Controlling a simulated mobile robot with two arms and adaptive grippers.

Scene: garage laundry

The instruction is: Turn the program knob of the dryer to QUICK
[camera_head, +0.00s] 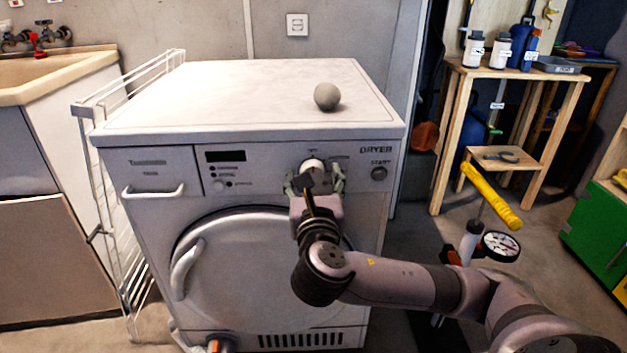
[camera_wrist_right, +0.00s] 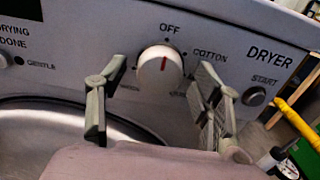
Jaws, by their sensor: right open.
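The dryer (camera_head: 270,135) stands in the middle of the head view. Its white program knob (camera_wrist_right: 160,72) has a red mark pointing up toward the word OFF. COTTON is printed to the right of the knob. Other labels below it are partly hidden and unreadable. In the head view the knob (camera_head: 314,166) is partly covered by my right gripper (camera_head: 315,182). In the wrist view my right gripper (camera_wrist_right: 160,105) is open, one finger on each side of the knob, with visible gaps to it.
A grey ball (camera_head: 327,96) lies on the dryer top. The START button (camera_wrist_right: 254,96) is right of the knob. A white drying rack (camera_head: 110,210) stands left of the dryer. A yellow-handled pump (camera_head: 491,196) and a wooden workbench (camera_head: 520,75) are at the right.

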